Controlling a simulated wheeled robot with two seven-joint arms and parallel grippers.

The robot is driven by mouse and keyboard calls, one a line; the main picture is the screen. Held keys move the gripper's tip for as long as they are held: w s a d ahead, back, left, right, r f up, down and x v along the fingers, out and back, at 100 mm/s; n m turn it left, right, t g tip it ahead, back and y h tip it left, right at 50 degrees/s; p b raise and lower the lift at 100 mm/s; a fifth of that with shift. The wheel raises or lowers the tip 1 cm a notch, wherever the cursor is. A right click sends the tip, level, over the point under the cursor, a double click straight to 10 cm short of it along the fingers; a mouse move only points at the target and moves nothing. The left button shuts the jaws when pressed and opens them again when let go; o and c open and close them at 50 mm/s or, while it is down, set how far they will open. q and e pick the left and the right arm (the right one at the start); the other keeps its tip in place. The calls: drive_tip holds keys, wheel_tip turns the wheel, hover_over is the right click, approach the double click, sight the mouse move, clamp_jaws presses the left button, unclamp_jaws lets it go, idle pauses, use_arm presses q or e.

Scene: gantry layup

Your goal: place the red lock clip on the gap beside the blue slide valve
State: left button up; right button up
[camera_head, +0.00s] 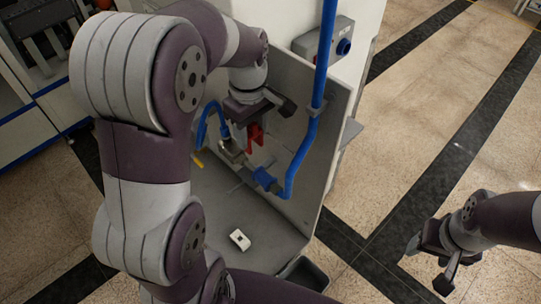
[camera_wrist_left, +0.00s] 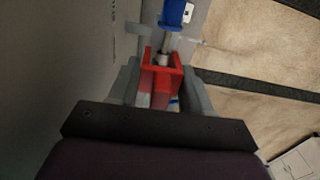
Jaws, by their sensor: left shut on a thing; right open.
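The red lock clip (camera_head: 254,134) is held in my left gripper (camera_head: 260,118), just above the pipe fittings in the head view. In the left wrist view, the red clip (camera_wrist_left: 161,72) sits between the two grey fingers, its open end toward a bare metal rod (camera_wrist_left: 166,45). The blue slide valve (camera_head: 265,179) is right of and below the clip; its blue body (camera_wrist_left: 175,13) also shows at the top of the wrist view. Whether the clip touches the rod cannot be told. My right gripper (camera_head: 435,262) is open and empty, over the floor at lower right.
A blue pipe (camera_head: 322,70) runs down the panel to the valve. A grey metal fitting (camera_head: 231,151) with a blue hose lies left of it. A small white part (camera_head: 240,239) lies on the tray floor.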

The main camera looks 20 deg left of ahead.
use_arm(q)
drive_tip(key=b, duration=0.4)
hover_over(251, 166)
drive_tip(key=f, duration=0.4)
drive_tip(key=shift+d+f, duration=0.25)
drive_tip(key=shift+f, duration=0.15)
drive_tip(key=shift+s+a+f, duration=0.15)
drive_tip(key=shift+s+f, duration=0.1)
drive_tip(key=shift+f, duration=0.2)
drive_tip(key=shift+s+a+f, duration=0.15)
drive_tip(key=shift+s+f, duration=0.05)
drive_tip(key=shift+f, duration=0.2)
drive_tip(key=f, duration=0.1)
drive_tip(key=w+f+p, duration=0.1)
drive_tip(key=shift+f, duration=0.3)
drive_tip(key=shift+w+d+f, duration=0.15)
drive_tip(key=shift+w+f, duration=0.05)
drive_tip(key=shift+s, duration=0.35)
drive_tip(key=o, duration=1.1)
drive_tip(key=shift+f, duration=0.1)
drive_tip(key=shift+c, duration=0.2)
drive_tip(key=shift+w, duration=0.15)
use_arm(e)
drive_tip(key=f, duration=0.1)
drive_tip(key=s+f, duration=0.1)
drive_tip(key=f, duration=0.1)
drive_tip(key=shift+a+f, duration=0.1)
drive_tip(key=shift+f, duration=0.2)
